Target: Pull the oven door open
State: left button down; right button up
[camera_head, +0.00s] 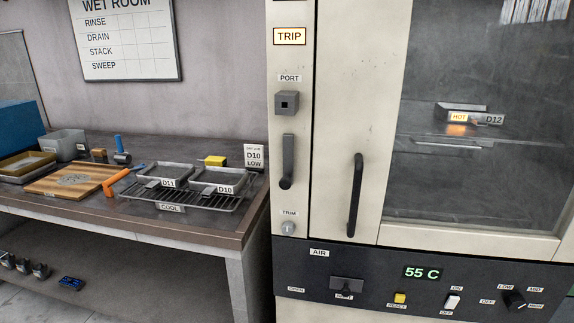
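The oven door (338,150) is cream coloured and stands on the right side of the head view, with a large dark window (480,110). It looks shut. A long black vertical handle (354,195) is on its left part. Through the window a tray tagged D12 (463,108) sits on a rack, beside a glowing HOT label (459,117). Neither of my grippers shows in the view.
Left of the oven, a bench (150,222) holds a cooling rack (185,198) with trays D11 (166,172) and D10 (222,178), a wooden board (72,180) and an orange-handled tool (118,180). Below the door, a control panel (420,290) reads 55 C. The front of the handle is unobstructed.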

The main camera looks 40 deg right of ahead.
aim_at(361, 48)
jog(key=z, duration=2.35)
